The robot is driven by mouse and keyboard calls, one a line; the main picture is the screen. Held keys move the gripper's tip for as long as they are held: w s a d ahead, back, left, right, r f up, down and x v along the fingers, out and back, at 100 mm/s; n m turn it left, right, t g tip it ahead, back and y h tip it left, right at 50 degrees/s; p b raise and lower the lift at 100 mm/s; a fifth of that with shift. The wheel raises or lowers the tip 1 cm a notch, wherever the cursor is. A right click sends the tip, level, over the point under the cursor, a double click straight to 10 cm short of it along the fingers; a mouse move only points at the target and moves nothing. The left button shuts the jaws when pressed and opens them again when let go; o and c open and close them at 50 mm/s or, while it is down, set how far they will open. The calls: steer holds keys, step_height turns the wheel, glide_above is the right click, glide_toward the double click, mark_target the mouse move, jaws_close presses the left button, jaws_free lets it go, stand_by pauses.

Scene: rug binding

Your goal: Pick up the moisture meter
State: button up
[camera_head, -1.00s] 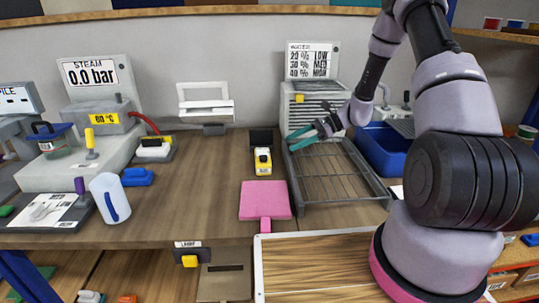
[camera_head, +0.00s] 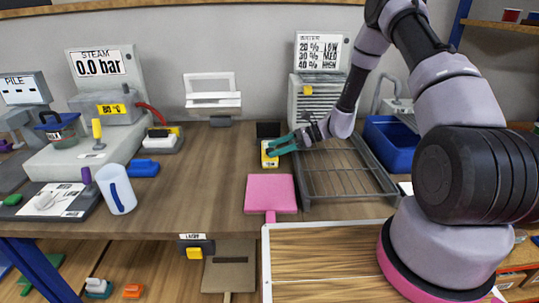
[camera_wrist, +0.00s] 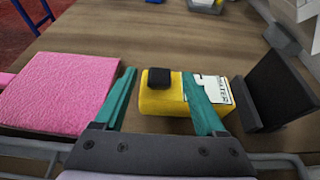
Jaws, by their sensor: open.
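The moisture meter (camera_head: 269,158) is a small yellow block with a white labelled face and a black end. It lies on the wooden bench, left of the wire drying rack. In the wrist view the moisture meter (camera_wrist: 162,103) shows just beyond and partly between the teal fingers, its label partly hidden by the right finger. My gripper (camera_head: 280,146) is open, its fingers reaching left over the meter in the head view. In the wrist view my gripper (camera_wrist: 160,95) has its fingers spread apart with nothing held. Whether a finger touches the meter I cannot tell.
A pink pad (camera_head: 270,194) lies in front of the meter. A dark upright block (camera_head: 268,130) stands just behind it. The wire rack (camera_head: 345,180) and a blue tub (camera_head: 392,146) are to the right. The bench left of the meter is clear.

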steer(key=shift+a+f, duration=0.2)
steer(key=shift+a, duration=0.2)
steer(key=shift+c, duration=0.3)
